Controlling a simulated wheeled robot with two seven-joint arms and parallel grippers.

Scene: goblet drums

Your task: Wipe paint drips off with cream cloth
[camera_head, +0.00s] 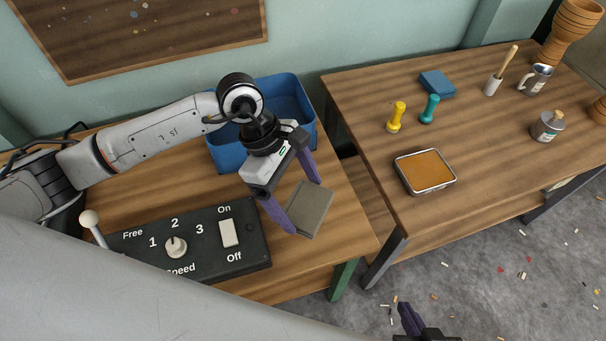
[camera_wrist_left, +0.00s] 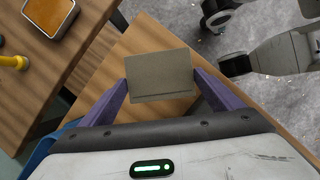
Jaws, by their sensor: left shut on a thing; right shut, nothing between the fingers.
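My left gripper (camera_head: 306,207) is shut on a flat grey-beige pad (camera_head: 311,208), which looks like a folded cloth; whether it is the cream cloth I cannot tell. It holds the pad over the right part of the left table. The left wrist view shows the pad (camera_wrist_left: 160,76) between the two purple fingers. My right gripper (camera_head: 408,318) is only partly in view at the bottom edge, over the floor, shut and empty. I cannot make out paint drips on the table tops. Small coloured spots show on the wall board (camera_head: 150,40).
A blue bin (camera_head: 299,88) stands behind my left gripper. A black control panel (camera_head: 258,262) with knob and switch lies in front. The right table holds an orange-filled tray (camera_head: 426,170), yellow and teal stampers, a blue block (camera_head: 437,84), a mug and a tin. A gap separates the tables.

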